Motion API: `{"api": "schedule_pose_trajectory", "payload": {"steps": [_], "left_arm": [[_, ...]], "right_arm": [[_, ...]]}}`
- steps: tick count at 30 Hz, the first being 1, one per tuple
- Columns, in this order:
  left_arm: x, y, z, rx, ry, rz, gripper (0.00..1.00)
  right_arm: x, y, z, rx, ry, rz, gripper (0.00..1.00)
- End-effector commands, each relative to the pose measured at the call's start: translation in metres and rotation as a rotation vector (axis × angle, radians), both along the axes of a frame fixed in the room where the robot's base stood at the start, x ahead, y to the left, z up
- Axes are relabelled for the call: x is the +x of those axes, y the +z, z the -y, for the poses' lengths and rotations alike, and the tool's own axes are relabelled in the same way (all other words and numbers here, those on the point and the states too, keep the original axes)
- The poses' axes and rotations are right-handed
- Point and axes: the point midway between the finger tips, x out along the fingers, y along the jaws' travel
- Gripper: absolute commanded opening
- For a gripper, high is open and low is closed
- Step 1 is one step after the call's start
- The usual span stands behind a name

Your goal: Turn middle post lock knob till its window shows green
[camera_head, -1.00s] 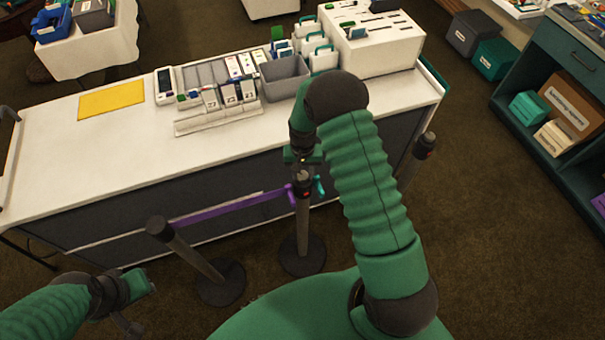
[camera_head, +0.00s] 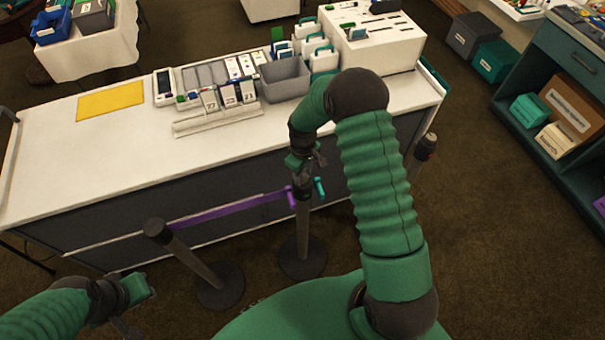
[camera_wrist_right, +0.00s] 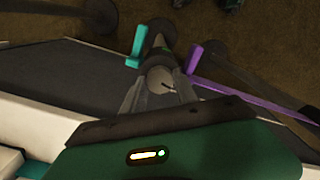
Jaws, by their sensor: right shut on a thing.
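The middle post (camera_head: 303,225) stands upright in front of the counter, its top mostly hidden by my right gripper (camera_head: 303,180). In the right wrist view, the gripper (camera_wrist_right: 160,90) has its fingers on both sides of the pale round knob (camera_wrist_right: 160,78) on the post's top, shut on it. A thin dark line shows on the knob. I cannot make out the lock window or its colour. A teal tab (camera_wrist_right: 138,42) and a purple belt end (camera_wrist_right: 193,58) stick out beside the knob. My left gripper (camera_head: 145,285) is low at the left, away from the posts.
A purple belt (camera_head: 230,208) runs from the middle post towards the left post (camera_head: 190,255). The right post (camera_head: 425,148) stands partly behind my right arm. The white counter (camera_head: 70,145) behind holds card holders, a grey bin (camera_head: 285,78) and a slotted white box (camera_head: 385,48).

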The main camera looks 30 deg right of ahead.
Motion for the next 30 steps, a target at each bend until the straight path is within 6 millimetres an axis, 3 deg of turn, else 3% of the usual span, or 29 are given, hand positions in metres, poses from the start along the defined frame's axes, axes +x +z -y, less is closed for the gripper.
{"api": "schedule_pose_trajectory", "payload": {"steps": [9,24,25,30], "left_arm": [[0.0000,0.0006,0.0000,0.000,0.000,0.000,0.24],[0.0000,0.0006,0.0000,0.000,0.000,0.000,0.24],[0.0000,0.0006,0.0000,0.000,0.000,0.000,0.24],[0.0000,0.0004,0.0000,0.000,0.000,0.000,0.24]], "right_arm": [[0.0054,0.0040,0.0027,-0.005,0.105,0.015,0.00],[0.0058,0.0043,0.0028,-0.006,0.122,0.016,0.00],[0.0057,0.0043,0.0028,-0.006,0.122,0.016,0.40],[0.0037,0.0027,0.0019,-0.004,0.122,0.010,0.58]]}}
